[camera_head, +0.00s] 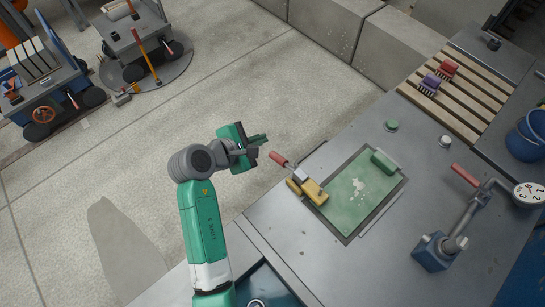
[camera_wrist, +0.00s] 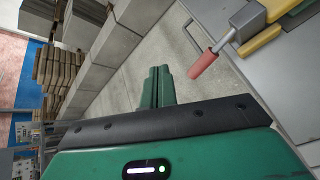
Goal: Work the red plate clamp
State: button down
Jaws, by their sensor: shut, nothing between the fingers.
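The plate clamp has a red handle (camera_head: 278,158) and a yellow body (camera_head: 313,191). It sits at the left edge of the green panel mould (camera_head: 350,195) on the grey table, with its handle sticking out past the table edge. My gripper (camera_head: 264,140) is shut and empty, just above and left of the handle's end in the head view. In the wrist view the shut fingers (camera_wrist: 158,88) point away over the floor. The red handle (camera_wrist: 203,65) is to their right there, apart from them, and the yellow body (camera_wrist: 262,38) is at the top right.
A gauge stand (camera_head: 432,250) with another red handle (camera_head: 465,175) stands right of the mould. A slatted rack (camera_head: 470,95) holds red and purple brushes. Green and white knobs are behind the mould. Concrete blocks (camera_head: 330,25) line the back.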

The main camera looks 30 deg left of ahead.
aim_at(283, 162)
jog(key=s+a+f+n+h+p, duration=0.1)
jog(key=s+f+n+h, duration=0.2)
jog(key=s+f+n, duration=0.5)
jog(key=b+x, duration=0.3)
jog(key=x, duration=0.7)
jog(key=shift+w+f+n+g, duration=0.3)
jog(key=shift+w+n+g, duration=0.05)
jog(key=shift+n+g, duration=0.05)
jog(key=shift+r, duration=0.15)
